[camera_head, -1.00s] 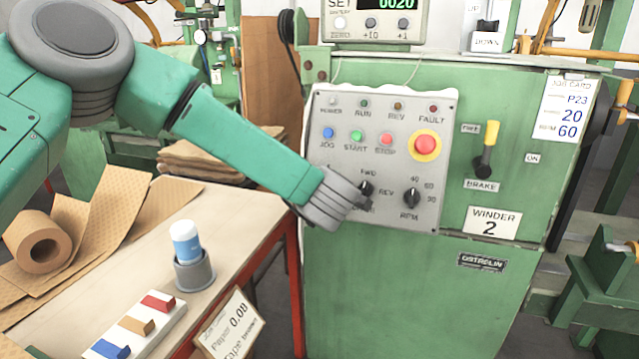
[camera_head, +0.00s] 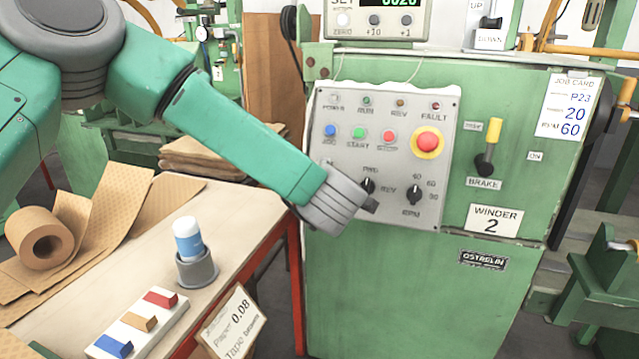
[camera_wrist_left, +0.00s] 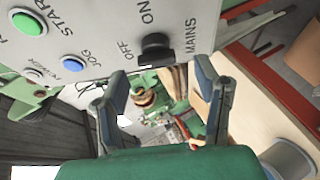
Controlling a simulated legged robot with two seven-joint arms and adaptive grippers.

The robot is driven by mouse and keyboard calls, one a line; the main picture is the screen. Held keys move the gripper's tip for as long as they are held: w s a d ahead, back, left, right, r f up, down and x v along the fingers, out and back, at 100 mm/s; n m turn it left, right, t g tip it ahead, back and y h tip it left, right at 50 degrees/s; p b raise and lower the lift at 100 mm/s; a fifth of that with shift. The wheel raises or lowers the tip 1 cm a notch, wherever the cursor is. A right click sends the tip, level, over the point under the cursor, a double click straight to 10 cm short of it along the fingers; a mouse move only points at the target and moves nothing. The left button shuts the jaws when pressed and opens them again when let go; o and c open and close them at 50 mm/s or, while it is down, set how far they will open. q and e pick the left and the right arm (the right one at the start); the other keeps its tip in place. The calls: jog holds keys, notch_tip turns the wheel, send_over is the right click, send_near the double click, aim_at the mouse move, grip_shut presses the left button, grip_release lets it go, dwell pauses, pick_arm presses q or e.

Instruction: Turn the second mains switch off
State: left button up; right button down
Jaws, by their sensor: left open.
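The mains switch (camera_wrist_left: 156,46) is a black knob on the grey control panel in the left wrist view, with ON, OFF and MAINS printed around it. I cannot tell which mark it points to. My left gripper (camera_wrist_left: 163,92) is open and empty, its two fingers spread just below the knob in that view, with no visible contact. In the head view my left wrist and gripper (camera_head: 371,206) are in front of the lower left of the control panel (camera_head: 435,95) and hide the mains switch. The machine carries a WINDER 2 plate (camera_head: 494,219). My right gripper is not in view.
The panel also has a red stop button (camera_head: 428,143), a direction knob (camera_head: 368,186) close to my gripper and an RPM knob (camera_head: 414,195). A yellow-handled brake lever (camera_head: 488,145) is to the right. A table (camera_head: 262,215) with a blue-white cylinder in a holder (camera_head: 196,267) stands at left.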

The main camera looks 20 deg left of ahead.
pick_arm(q)
jog(key=v, duration=0.8)
jog(key=shift+s, duration=0.3)
jog(key=shift+d, duration=0.1)
